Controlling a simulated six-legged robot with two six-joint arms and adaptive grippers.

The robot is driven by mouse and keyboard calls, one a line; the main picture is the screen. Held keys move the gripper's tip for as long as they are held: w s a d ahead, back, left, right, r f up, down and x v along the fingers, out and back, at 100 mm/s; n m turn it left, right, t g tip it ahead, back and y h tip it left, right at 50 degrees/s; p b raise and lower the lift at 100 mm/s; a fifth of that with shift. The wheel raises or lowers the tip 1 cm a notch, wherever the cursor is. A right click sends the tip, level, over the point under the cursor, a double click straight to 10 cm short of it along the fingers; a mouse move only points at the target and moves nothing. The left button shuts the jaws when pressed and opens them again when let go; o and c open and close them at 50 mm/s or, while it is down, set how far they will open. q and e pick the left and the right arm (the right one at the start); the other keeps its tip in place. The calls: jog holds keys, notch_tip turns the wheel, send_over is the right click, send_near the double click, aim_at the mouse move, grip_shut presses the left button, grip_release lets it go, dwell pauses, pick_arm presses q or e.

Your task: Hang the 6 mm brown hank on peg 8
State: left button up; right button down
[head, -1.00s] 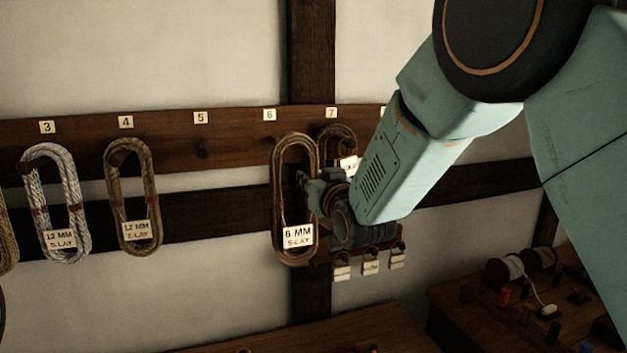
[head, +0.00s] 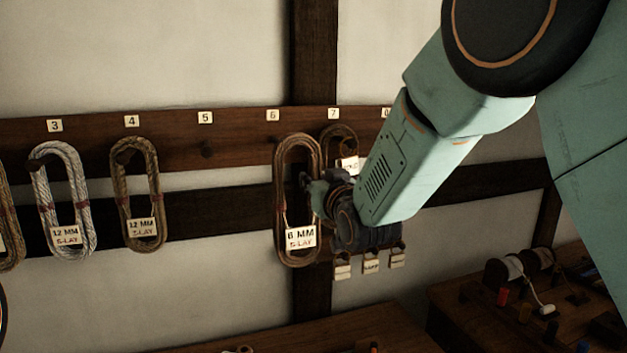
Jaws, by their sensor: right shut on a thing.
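The 6 mm brown hank (head: 284,225), a long upright loop with a white tag reading "6 MM S-LAY", hangs from my right gripper (head: 312,188). The gripper is shut on its right side. The hank is in front of the board, below number 6 and just left of number 7. The number 8 plate (head: 385,113) shows only in part at the edge of my right arm. Peg 8 itself is hidden behind the arm. My left gripper is not in view.
Another brown hank (head: 338,131) hangs at peg 7, partly behind my gripper. White (head: 43,190) and brown 12 mm hanks (head: 116,200) hang at pegs 3 and 4. Peg 5 (head: 207,150) is bare. Small tags (head: 342,271) hang below my gripper. A bench with spools (head: 499,270) stands at lower right.

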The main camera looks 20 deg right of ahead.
jog(key=s+b, duration=0.1)
jog(key=s, duration=1.5)
jog(key=shift+d, duration=0.4)
dwell(0.5)
jog(key=shift+s+d+r, duration=0.1)
jog(key=shift+s, duration=0.05)
